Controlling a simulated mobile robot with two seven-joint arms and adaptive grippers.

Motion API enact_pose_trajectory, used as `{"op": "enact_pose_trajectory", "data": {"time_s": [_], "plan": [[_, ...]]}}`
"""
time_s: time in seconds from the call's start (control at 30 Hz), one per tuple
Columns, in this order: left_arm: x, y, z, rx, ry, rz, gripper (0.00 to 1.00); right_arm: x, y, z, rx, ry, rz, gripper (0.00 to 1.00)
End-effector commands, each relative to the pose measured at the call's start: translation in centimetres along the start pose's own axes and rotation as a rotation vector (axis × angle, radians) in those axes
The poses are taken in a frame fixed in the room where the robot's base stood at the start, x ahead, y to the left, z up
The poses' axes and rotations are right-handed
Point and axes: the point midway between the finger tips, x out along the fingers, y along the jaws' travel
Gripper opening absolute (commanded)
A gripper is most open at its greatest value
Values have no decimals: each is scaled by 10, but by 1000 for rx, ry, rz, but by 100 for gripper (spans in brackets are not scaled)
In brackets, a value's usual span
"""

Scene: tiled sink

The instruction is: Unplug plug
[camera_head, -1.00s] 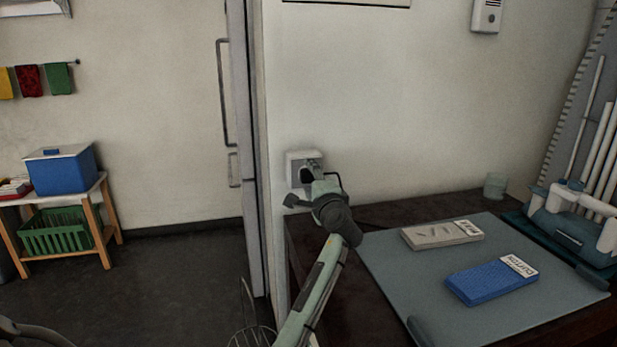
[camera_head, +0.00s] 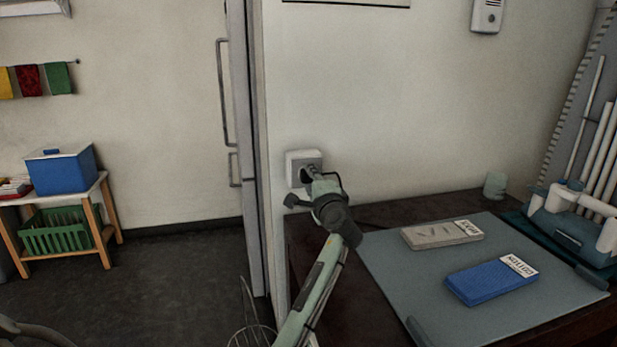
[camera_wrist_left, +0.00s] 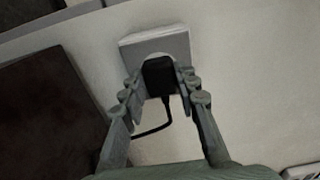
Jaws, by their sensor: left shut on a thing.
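A white wall socket (camera_head: 294,158) is on the pale wall above the left end of the dark counter. My left gripper (camera_head: 309,176) is right at the socket and hides part of it. In the left wrist view, a black plug (camera_wrist_left: 158,77) sits at the face of the socket (camera_wrist_left: 150,46), with my left gripper's fingers (camera_wrist_left: 161,88) on either side of it, shut on it. A black cord (camera_wrist_left: 158,128) hangs from the plug. I cannot tell any gap between plug and socket. My right gripper is not in view.
A grey mat (camera_head: 399,267) with a blue box (camera_head: 485,283) and a grey box (camera_head: 436,236) lies on the dark counter (camera_head: 400,210). A small cup (camera_head: 495,185) stands near the wall. A wire basket (camera_head: 250,335) is low beside my arm.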

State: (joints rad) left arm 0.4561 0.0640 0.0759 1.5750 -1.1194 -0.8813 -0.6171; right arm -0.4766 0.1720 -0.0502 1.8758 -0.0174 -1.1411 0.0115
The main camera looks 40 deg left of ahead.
Motion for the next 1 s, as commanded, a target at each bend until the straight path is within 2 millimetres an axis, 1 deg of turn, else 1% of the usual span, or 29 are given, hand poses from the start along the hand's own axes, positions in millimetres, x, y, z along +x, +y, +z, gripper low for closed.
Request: {"op": "enact_pose_trajectory", "data": {"time_s": [1.0], "plan": [[-40, 0, 0, 0, 1, 0, 0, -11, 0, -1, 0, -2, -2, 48]]}}
